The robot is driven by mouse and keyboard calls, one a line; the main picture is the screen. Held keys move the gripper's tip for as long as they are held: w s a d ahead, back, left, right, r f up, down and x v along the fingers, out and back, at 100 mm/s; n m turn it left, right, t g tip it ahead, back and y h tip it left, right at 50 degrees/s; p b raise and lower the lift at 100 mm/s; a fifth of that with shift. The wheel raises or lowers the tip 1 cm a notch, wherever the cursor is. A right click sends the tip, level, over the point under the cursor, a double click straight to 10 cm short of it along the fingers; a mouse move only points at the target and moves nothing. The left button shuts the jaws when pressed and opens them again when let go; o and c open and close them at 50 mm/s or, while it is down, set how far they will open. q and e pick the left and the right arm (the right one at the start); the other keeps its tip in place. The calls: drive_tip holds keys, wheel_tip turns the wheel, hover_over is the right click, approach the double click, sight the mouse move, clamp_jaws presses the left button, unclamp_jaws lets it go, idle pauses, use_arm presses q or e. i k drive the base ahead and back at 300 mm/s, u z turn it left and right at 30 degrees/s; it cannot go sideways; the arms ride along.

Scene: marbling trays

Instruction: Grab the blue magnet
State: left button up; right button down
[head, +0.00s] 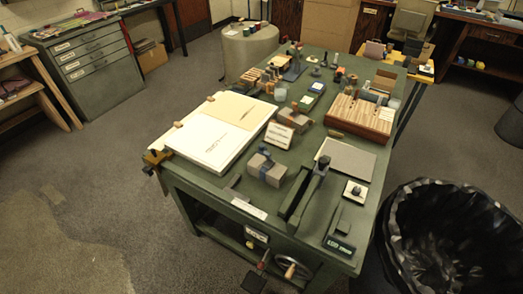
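I cannot pick out a blue magnet with certainty. A small blue piece (265,153) sits on top of a grey block (264,173) near the middle of the green table (227,186). It is too small to tell whether it is a magnet. A flat teal-and-white item (317,87) lies farther back, and a teal jar (281,92) stands left of it. Neither of my grippers shows in the head view.
A large white board (205,145) with a sheet covers the table's left side. A wooden rack (361,116) stands at the right. A dark long-armed tool (304,192) is near the front. A black-lined bin (450,240) stands right of the table.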

sight(263, 148)
drive_tip(key=u, duration=2.15)
drive_tip(key=i, duration=3.85)
drive_tip(key=z, duration=5.15)
